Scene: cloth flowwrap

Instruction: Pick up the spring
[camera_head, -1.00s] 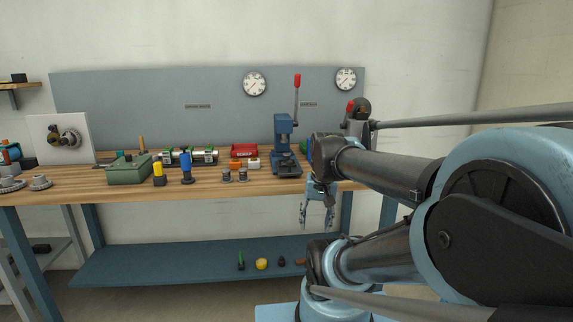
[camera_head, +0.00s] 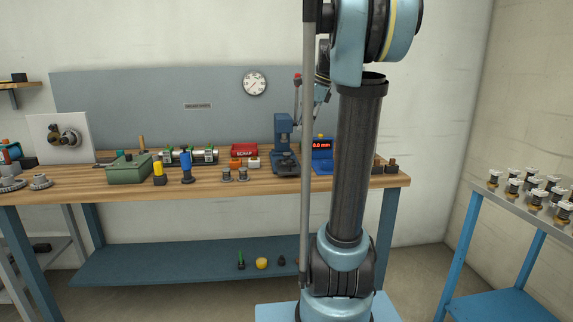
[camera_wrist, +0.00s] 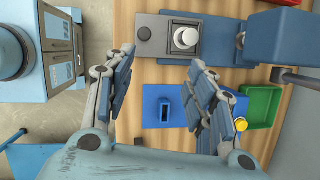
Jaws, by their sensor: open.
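I cannot make out a spring for certain in either view. My gripper (camera_wrist: 160,64) is open and empty in the wrist view, its two fingers spread above the workbench. In the head view my gripper (camera_head: 322,94) is small and partly hidden by my arm, above the right part of the bench. The blue press (camera_head: 283,145) stands there; the wrist view shows its base (camera_wrist: 154,44) with a pale round piece (camera_wrist: 186,37) on it. A blue gauge (camera_head: 321,152) with a red display stands beside the press.
The wooden workbench (camera_head: 205,187) also carries a red scrap bin (camera_head: 244,150) and a green box (camera_head: 128,169). A green tray (camera_wrist: 264,103) shows in the wrist view. A blue stand (camera_head: 468,238) with several small pieces is at right. My arm hides part of the bench.

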